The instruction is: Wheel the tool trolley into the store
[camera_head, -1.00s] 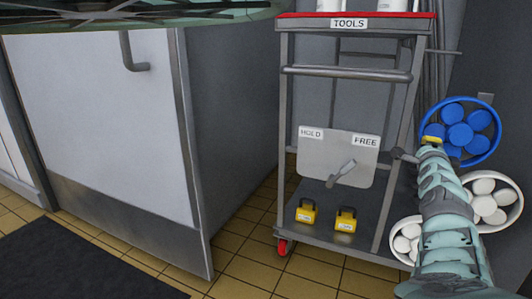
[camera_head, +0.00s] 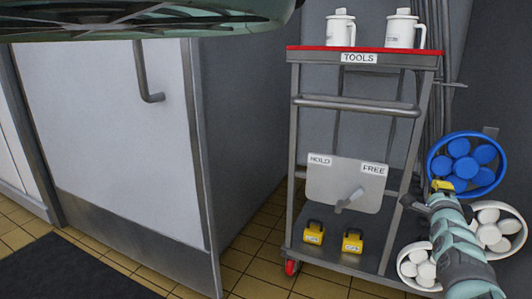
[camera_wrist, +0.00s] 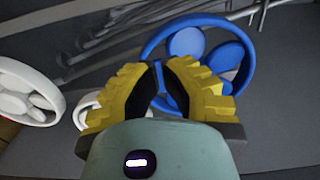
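The tool trolley (camera_head: 355,104) stands right of centre in the head view. It has a grey frame, a red-edged top labelled TOOLS, a horizontal handle bar and a red castor (camera_head: 291,267). A plate (camera_head: 335,185) marked HOLD and FREE is on its lower part. The plate's lever (camera_head: 350,199) slants up to the right, towards the FREE side. My gripper (camera_head: 441,186) is right of the trolley, apart from its handle bar. In the wrist view the yellow fingers (camera_wrist: 163,75) are partly open with nothing between them. The store is not identifiable here.
Two white jugs (camera_head: 404,28) stand on the trolley top, two yellow padlocks (camera_head: 352,241) on its lower shelf. A blue wheel (camera_head: 467,162) and white wheels (camera_head: 497,226) hang at right. A white-fronted cabinet (camera_head: 110,130) stands left. Tiled floor (camera_head: 250,255) shows between.

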